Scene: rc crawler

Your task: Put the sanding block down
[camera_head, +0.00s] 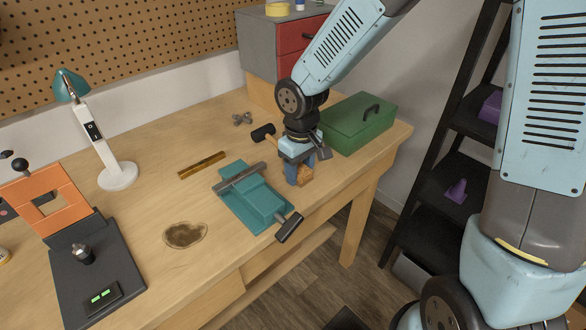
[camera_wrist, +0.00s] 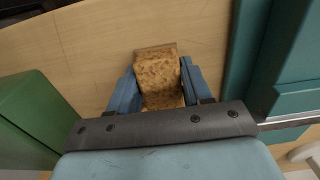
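The sanding block (camera_wrist: 158,78) is a brown, speckled block between the two blue fingers of my gripper (camera_wrist: 157,88) in the wrist view. Both fingers lie close along its sides. In the head view my gripper (camera_head: 299,172) points down over the right part of the wooden workbench (camera_head: 205,220), and part of the block (camera_head: 305,176) shows at the fingertips. The block is at or just above the bench top; I cannot tell whether it touches.
A teal vise (camera_head: 250,200) stands just left of my gripper, and a green toolbox (camera_head: 358,123) is behind it to the right. A hammer (camera_head: 264,133) lies behind. The bench's front edge is close.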

